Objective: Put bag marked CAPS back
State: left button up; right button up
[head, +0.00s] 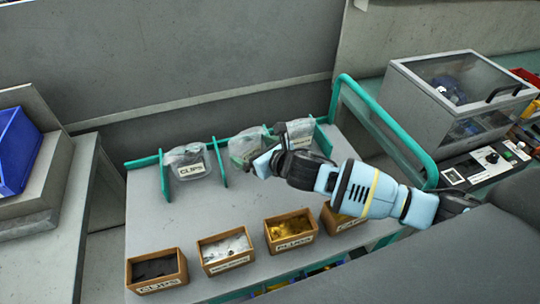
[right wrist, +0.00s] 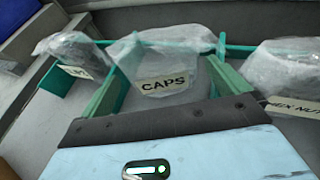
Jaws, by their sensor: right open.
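The clear bag marked CAPS (right wrist: 165,62) sits between two green dividers at the back rail in the right wrist view, its label facing me. In the head view, the middle bag (head: 243,147) appears to be the same one, partly hidden by my gripper. My right gripper (head: 268,160) is open, just in front of the middle and right bags. My left gripper is not in view.
A CLIPS bag (head: 188,163) stands to the left, a HEX NUTS bag (right wrist: 285,75) to the right. Several open boxes, including CLIPS (head: 155,288) and PLUGS (head: 290,243), line the front edge. A green rail (head: 385,130) bounds the right side. The grey tabletop's middle is clear.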

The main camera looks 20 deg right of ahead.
jog(key=v, duration=0.7)
jog(key=shift+p, duration=0.35)
jog(key=shift+s, duration=0.15)
dwell(0.9)
